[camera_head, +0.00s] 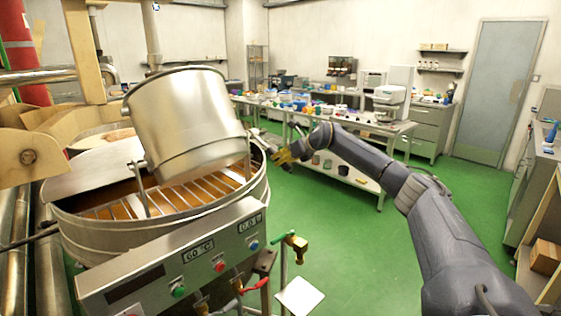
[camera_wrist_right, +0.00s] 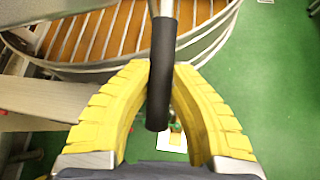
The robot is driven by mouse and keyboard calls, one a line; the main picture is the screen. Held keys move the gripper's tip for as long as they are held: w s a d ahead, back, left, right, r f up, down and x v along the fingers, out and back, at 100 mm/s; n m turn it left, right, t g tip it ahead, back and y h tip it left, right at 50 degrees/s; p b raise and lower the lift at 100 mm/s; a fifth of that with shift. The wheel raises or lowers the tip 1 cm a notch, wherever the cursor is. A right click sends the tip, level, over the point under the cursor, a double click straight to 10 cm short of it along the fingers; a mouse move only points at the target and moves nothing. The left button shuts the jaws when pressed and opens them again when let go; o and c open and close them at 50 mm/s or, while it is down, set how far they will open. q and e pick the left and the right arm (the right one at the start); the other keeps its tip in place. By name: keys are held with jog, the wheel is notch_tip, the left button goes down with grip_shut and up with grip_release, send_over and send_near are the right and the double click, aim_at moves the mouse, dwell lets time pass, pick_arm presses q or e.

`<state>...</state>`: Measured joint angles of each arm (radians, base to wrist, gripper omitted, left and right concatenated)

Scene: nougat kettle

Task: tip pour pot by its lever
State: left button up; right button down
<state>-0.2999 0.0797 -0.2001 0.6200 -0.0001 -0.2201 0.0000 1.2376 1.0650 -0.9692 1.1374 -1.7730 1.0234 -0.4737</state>
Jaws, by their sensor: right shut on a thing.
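The steel pour pot (camera_head: 190,120) sits above the round kettle (camera_head: 75,235) and is tilted, its upper rim leaning left. In the right wrist view, the yellow fingers of that gripper (camera_wrist_right: 161,68) are closed around the black grip of the lever (camera_wrist_right: 160,95). The grip's end sticks out between the fingers. The lever's join to the pot is hard to make out in the head view. My left gripper is not in view.
A control panel (camera_head: 190,260) with buttons and small taps is on the kettle's front. Benches with many items (camera_head: 330,115) stand behind. Green floor (camera_head: 350,240) is free to the right.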

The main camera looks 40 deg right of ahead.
jog(key=c, duration=1.4)
grip_release()
jog(key=shift+w+a+r, duration=0.15)
jog(key=shift+a+r, duration=0.05)
jog(key=shift+r, duration=0.05)
jog(key=shift+o, duration=1.2)
jog(key=shift+d+f, duration=0.1)
jog(key=v, duration=1.2)
jog(key=shift+c, duration=0.6)
